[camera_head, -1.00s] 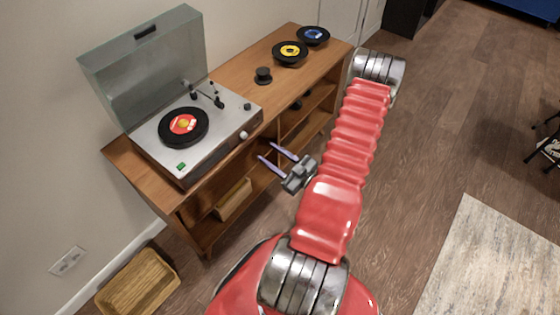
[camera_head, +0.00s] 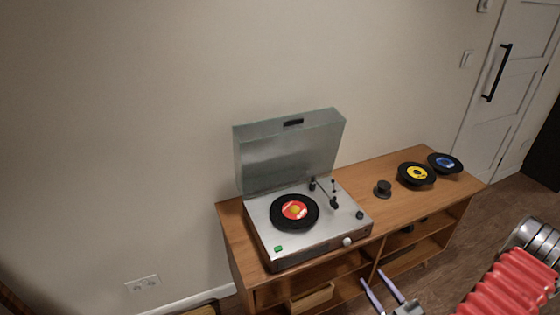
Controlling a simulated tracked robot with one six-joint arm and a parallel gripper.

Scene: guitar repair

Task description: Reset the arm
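My gripper (camera_head: 382,293) is at the bottom edge, in front of the wooden cabinet's open shelves. Its two pale purple fingers are spread apart with nothing between them. Part of my red ribbed arm (camera_head: 510,288) shows at the lower right; the rest of the arm is outside the picture.
A turntable (camera_head: 262,242) with its lid (camera_head: 290,152) raised and a red-labelled record (camera_head: 294,211) stands on the cabinet (camera_head: 385,209). A black knob-like piece (camera_head: 383,188), a yellow-labelled record (camera_head: 416,174) and a blue-labelled record (camera_head: 445,163) lie to its right. A door (camera_head: 505,80) stands at the right.

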